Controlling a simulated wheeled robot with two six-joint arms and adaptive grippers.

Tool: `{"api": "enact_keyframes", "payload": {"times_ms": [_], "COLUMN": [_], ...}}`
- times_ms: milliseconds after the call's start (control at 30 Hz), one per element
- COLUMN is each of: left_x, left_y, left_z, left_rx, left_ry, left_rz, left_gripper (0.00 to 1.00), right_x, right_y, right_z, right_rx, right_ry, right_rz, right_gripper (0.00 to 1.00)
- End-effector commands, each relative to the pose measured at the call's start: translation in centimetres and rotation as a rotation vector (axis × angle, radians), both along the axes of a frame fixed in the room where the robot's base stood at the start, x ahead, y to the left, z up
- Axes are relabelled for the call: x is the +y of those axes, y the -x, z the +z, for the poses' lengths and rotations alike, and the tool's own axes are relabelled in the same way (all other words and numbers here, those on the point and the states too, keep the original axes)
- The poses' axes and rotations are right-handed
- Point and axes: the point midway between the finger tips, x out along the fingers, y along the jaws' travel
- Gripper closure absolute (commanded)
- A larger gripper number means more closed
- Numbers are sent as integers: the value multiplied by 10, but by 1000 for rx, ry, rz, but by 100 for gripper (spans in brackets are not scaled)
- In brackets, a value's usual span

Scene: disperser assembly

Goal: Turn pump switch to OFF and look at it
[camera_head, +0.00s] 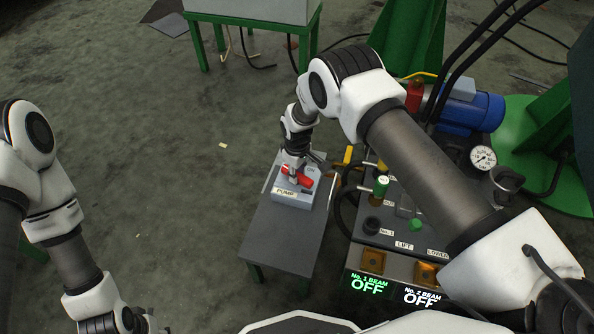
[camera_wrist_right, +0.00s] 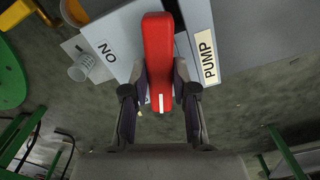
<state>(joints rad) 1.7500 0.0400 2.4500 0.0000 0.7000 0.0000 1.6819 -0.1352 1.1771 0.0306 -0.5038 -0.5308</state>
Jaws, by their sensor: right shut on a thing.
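The pump switch is a light grey-blue box (camera_head: 293,196) labelled PUMP on a small grey table. Its red handle (camera_head: 305,182) shows partly beneath my right gripper (camera_head: 295,178). In the right wrist view the red handle (camera_wrist_right: 158,50), with a white mark near its lower end, lies between the two dark fingers of my right gripper (camera_wrist_right: 160,90), which is shut on it. A PUMP label (camera_wrist_right: 207,57) is right of the handle. A label reading NO, apparently ON upside down, (camera_wrist_right: 106,50) is left of it. No OFF label shows on the switch. Only my left arm shows at lower left; its fingers are not visible.
The small grey table (camera_head: 280,240) has a bare front part. A control panel (camera_head: 340,268) with OFF displays, buttons and a pressure gauge (camera_head: 483,157) stands to its right, near a blue motor (camera_head: 470,108). A green-legged table (camera_head: 250,22) is behind.

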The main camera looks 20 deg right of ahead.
Motion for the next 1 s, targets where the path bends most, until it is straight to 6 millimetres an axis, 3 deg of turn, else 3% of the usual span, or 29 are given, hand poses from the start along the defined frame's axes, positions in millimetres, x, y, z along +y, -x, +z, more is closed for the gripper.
{"api": "enact_keyframes", "payload": {"times_ms": [433,1000], "left_x": [0,0], "left_y": [0,0], "left_z": [7,7], "left_rx": [0,0], "left_ry": [0,0], "left_rz": [0,0], "left_gripper": [60,60], "right_x": [0,0], "right_y": [0,1], "right_z": [0,-1], "right_rx": [1,1], "right_ry": [0,0], "right_rz": [292,356], "right_gripper": [100,100]}}
